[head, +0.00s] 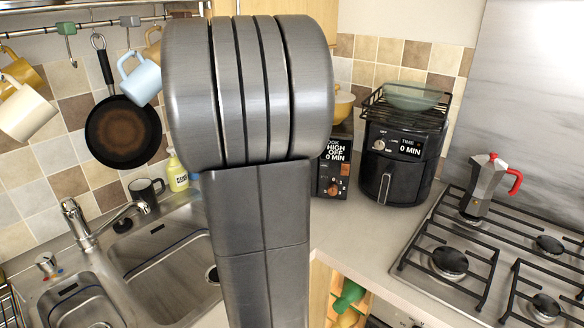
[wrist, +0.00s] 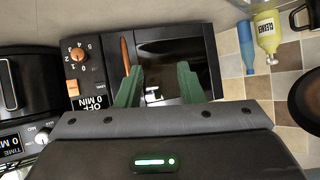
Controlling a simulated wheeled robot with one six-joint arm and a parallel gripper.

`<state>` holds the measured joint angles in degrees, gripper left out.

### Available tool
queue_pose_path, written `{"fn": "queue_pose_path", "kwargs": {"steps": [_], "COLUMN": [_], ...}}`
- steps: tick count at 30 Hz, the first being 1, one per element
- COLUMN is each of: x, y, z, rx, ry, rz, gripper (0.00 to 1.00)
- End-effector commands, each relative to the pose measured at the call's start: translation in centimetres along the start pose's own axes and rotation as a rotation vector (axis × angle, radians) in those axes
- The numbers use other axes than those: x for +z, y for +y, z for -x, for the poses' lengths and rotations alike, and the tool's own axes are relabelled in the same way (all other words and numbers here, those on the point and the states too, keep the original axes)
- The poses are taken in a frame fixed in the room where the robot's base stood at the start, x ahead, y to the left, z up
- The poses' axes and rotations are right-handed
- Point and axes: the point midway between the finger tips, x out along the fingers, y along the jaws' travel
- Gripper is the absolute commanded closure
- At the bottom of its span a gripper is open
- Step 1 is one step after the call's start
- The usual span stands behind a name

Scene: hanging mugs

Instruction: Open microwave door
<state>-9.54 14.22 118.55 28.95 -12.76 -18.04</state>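The microwave (wrist: 218,62) is black, and the wrist view shows it upside down. Its dark door (wrist: 168,48) looks closed, with a brown upright handle (wrist: 125,54) beside the control panel (wrist: 84,72). My gripper (wrist: 160,68) is open, its two green fingers apart and pointing at the door front. The left finger's tip is close to the handle; I cannot tell whether they touch. In the head view only the microwave's control panel (head: 333,166) shows; my arm hides the rest and the gripper.
A black air fryer (head: 402,150) with a rack and bowl on top stands right of the microwave. The hob (head: 450,262) with a moka pot (head: 487,184) is further right. The sink (head: 160,250) is left. Mugs (head: 140,78) and a pan (head: 122,130) hang on the left wall.

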Motion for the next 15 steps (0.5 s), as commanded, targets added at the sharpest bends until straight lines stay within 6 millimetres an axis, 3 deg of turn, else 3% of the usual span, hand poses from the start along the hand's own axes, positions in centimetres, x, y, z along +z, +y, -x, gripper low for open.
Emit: {"fn": "queue_pose_path", "kwargs": {"steps": [1,6,15], "x": [0.0,-1.9,-2.7], "y": [-0.1,0.6,2.1], "z": [-1.8,-5.4,-7.7], "rx": [0.025,0.152,0.398], "ry": [0.060,0.273,0.520], "rz": [-0.005,-0.024,-0.030], "gripper": [0.66,0.66,0.66]}}
